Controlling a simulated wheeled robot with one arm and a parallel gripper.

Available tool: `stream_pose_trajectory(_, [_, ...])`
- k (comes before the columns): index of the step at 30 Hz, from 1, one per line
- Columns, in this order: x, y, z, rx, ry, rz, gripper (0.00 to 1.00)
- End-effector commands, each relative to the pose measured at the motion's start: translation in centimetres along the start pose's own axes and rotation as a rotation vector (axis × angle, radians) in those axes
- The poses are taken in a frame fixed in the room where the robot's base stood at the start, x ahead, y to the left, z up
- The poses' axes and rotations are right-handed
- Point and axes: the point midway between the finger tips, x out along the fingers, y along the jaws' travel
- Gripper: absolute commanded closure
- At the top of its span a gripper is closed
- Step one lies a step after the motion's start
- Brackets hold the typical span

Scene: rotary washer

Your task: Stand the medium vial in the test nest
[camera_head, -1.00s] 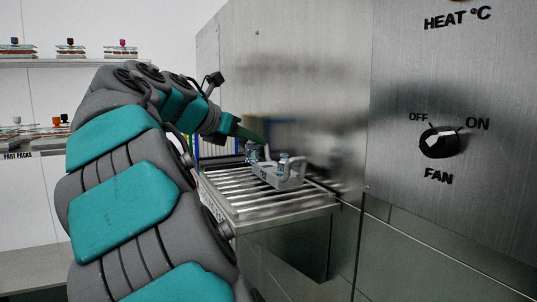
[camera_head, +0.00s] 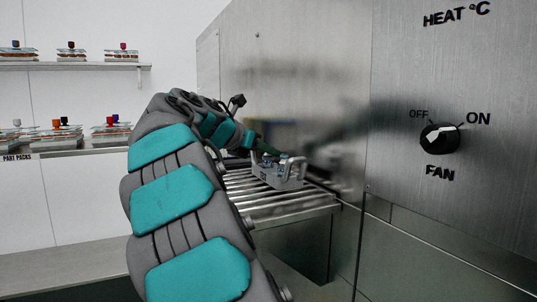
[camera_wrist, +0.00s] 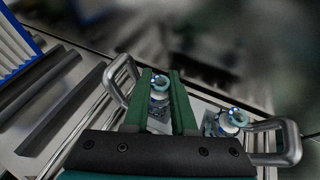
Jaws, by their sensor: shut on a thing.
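The test nest (camera_head: 279,181) is a grey metal block with a looped handle at each end, standing on the roller conveyor. It also shows in the wrist view, with one handle (camera_wrist: 285,145) at the right. My gripper (camera_wrist: 158,78) has green fingers shut on a vial (camera_wrist: 158,97) with a blue-ringed top, between the nest's handles. The vial looks upright; its lower part is hidden, so I cannot tell whether it is seated. A second, similar vial (camera_wrist: 231,120) stands in the nest to the right. In the head view the gripper (camera_head: 262,150) reaches the nest's left part.
The roller conveyor (camera_head: 290,208) runs beside the steel washer wall (camera_head: 285,75), close behind the nest. A fan knob (camera_head: 439,138) is on the panel at right. Shelves (camera_head: 75,65) with several part packs are at the far left.

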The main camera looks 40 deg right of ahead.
Motion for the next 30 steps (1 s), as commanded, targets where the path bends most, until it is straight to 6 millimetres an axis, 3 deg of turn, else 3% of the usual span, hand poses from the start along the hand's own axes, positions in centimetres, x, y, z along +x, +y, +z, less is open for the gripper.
stream_pose_trajectory(9, [0.03, -0.05, -0.09, 0.001, 0.0, 0.0, 1.0])
stream_pose_trajectory(10, [0.06, -0.04, -0.16, 0.001, 0.0, 0.0, 0.74])
stream_pose_trajectory(18, [0.06, -0.04, -0.16, 0.001, 0.0, 0.0, 0.46])
stream_pose_trajectory(28, [0.0, -0.03, -0.03, 0.003, -0.001, 0.001, 0.46])
stream_pose_trajectory(30, [-0.87, -0.01, 0.1, 0.002, -0.001, 0.001, 0.46])
